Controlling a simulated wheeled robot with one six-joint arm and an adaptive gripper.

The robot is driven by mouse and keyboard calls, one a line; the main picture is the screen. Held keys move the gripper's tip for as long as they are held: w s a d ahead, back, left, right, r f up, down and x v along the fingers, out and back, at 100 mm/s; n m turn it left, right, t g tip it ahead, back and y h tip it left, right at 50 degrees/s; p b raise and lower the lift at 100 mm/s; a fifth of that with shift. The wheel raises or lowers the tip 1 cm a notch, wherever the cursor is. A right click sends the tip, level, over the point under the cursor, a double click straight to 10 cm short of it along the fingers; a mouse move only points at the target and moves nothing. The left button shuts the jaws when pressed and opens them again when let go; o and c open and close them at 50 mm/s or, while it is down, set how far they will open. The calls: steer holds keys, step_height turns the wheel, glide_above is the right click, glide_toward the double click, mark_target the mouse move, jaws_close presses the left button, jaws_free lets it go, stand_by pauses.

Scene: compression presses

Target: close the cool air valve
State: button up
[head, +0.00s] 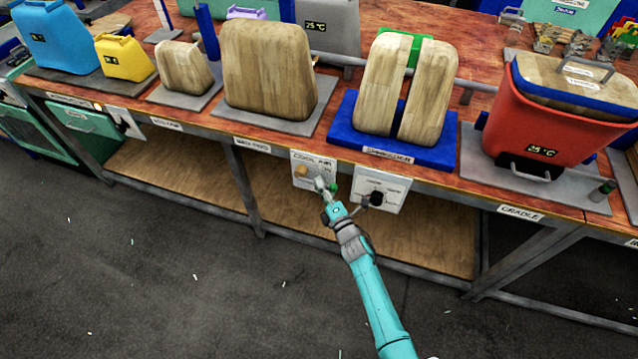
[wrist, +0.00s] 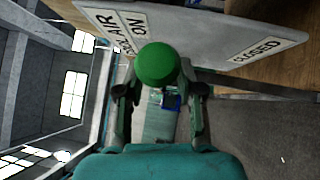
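The cool air panel (head: 306,158) hangs on the front edge of the bench, with a tan knob (head: 301,172) on its left part. In the wrist view the panel (wrist: 215,32) carries the words AIR, ON and CLOSED. The valve's green ball knob (wrist: 157,64) is in front of it, nearer the ON label than the CLOSED label.
A second white panel with a black dial (head: 376,198) hangs close to the right of my gripper. Above stand the blue shredder base (head: 345,133) and a red bin (head: 540,120). A lower wooden shelf (head: 400,240) lies behind my arm. The floor in front is clear.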

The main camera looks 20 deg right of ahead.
steer(key=shift+w+a+r, duration=0.1)
steer(key=shift+w, duration=0.6)
steer(key=shift+c, duration=0.2)
jaws_close()
